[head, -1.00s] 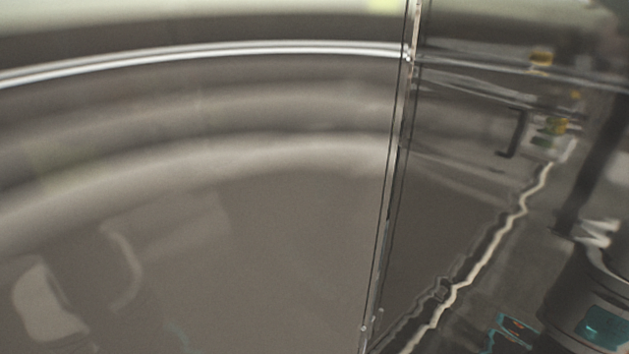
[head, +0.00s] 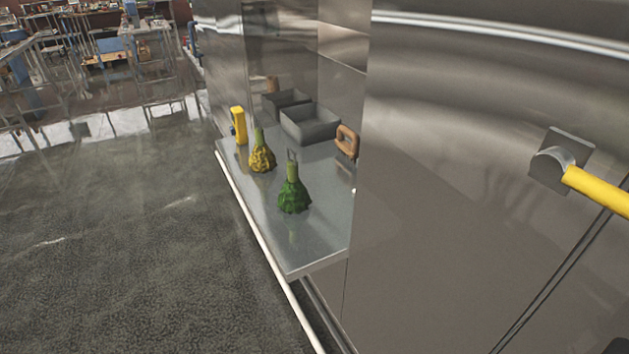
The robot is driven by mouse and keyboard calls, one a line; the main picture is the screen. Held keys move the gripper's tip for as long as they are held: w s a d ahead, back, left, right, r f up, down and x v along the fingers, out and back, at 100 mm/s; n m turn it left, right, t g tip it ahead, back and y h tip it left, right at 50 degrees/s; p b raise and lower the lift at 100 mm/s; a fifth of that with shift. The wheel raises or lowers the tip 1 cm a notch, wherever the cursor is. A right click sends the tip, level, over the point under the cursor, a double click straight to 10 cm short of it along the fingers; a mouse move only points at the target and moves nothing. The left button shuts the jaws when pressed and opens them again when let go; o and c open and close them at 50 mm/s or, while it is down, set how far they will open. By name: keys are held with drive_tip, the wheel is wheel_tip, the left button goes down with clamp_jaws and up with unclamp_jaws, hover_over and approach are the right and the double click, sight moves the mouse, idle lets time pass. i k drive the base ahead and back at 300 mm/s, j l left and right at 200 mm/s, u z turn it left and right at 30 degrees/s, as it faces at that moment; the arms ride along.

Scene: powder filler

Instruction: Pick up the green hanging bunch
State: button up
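The green bunch (head: 294,196) stands upright on a grey metal shelf (head: 315,240), near its front end, in the head view. It has a bumpy, wide lower part and a narrow pale green stem at the top. Nothing touches it that I can see. A similar yellow bunch (head: 262,158) stands behind it and to the left, apart from it. My gripper is not in view.
A dark grey open box (head: 310,124), a yellow upright object (head: 239,125) and a brown ring-like object (head: 347,142) are on or by the shelf. A metal panel (head: 450,180) with a yellow handle (head: 597,191) fills the right. Open floor (head: 130,240) lies left.

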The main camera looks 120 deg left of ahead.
sight(294, 198)
drive_tip(key=l+u, duration=0.2)
drive_tip(key=u, duration=3.75)
drive_tip(key=i+j+z, duration=0.15)
drive_tip(key=z, duration=0.25)
drive_tip(key=i+j+z, duration=0.2)
drive_tip(key=z, duration=0.25)
drive_tip(key=i+j+z, duration=0.1)
drive_tip(key=j+z, duration=0.15)
drive_tip(key=z, duration=0.15)
